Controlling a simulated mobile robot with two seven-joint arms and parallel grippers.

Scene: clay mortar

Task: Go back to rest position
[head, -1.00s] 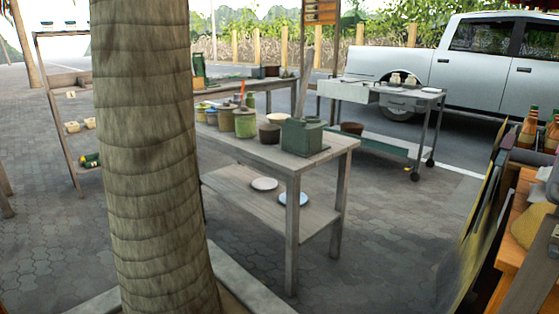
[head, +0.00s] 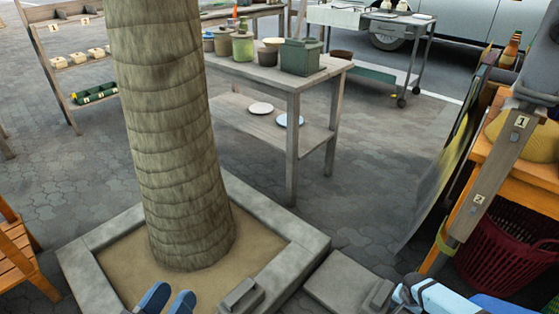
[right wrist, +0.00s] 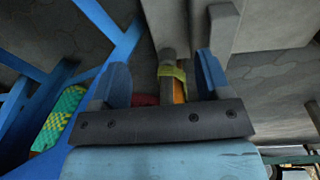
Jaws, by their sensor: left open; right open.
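The blue fingertips of my left gripper (head: 168,298) show at the bottom edge of the head view, in front of the sandy bed around the tree trunk. They are apart with nothing seen between them. My right gripper (right wrist: 164,82) shows in the right wrist view with its two blue fingers spread wide. A post with a yellow-green band (right wrist: 171,72) appears between the fingers in that view, apparently beyond them; I cannot tell how far. Light-blue parts of my right arm are at the bottom right of the head view.
A tree trunk (head: 172,150) stands in a square stone planter (head: 85,275) in front of me. Behind it is a wooden table (head: 225,65) with pots and a green box (head: 300,57). An orange stand and red basket (head: 510,245) are close at right. Paving (head: 370,190) between is clear.

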